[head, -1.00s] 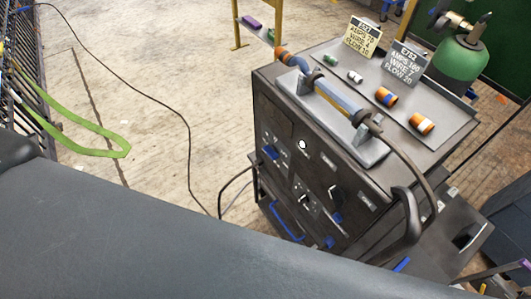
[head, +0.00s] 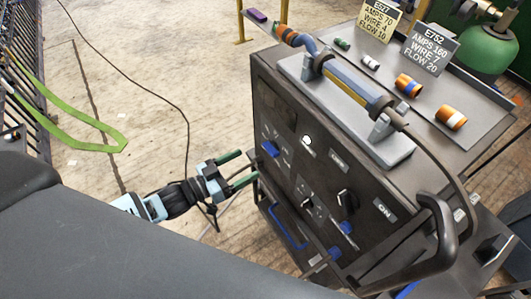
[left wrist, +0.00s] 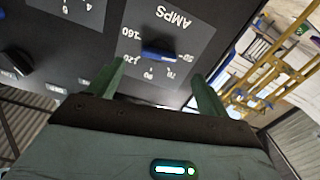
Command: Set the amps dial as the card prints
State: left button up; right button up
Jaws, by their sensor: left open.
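The blue amps dial (left wrist: 160,52) sits on a grey plate marked AMPS (left wrist: 172,22), upside down in the left wrist view; 160 is readable at its left, but its pointer is unclear. In the head view the dial (head: 270,149) is at the machine front's upper left. My left gripper (head: 247,166) is open beside it; in the wrist view its green fingers (left wrist: 158,70) straddle the dial's near side, apart from it. A dark card E752 (head: 430,50) prints AMPS 160, WIRE 7, FLOW 20. A cream card E577 (head: 380,20) prints AMPS 70, WIRE 4, FLOW 10.
The grey machine (head: 400,180) carries a torch (head: 345,88) in a cradle and several small rolls on top. A black dial (head: 347,201) and a blue handle (head: 287,228) are on its front. A black handle (head: 440,230) juts out at right.

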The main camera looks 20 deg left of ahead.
aim_at(271, 149)
pick_arm(q)
jog(key=x, duration=0.7)
jog(key=shift+w+d, duration=0.25)
jog(key=shift+w, duration=0.05)
jog(key=c, duration=1)
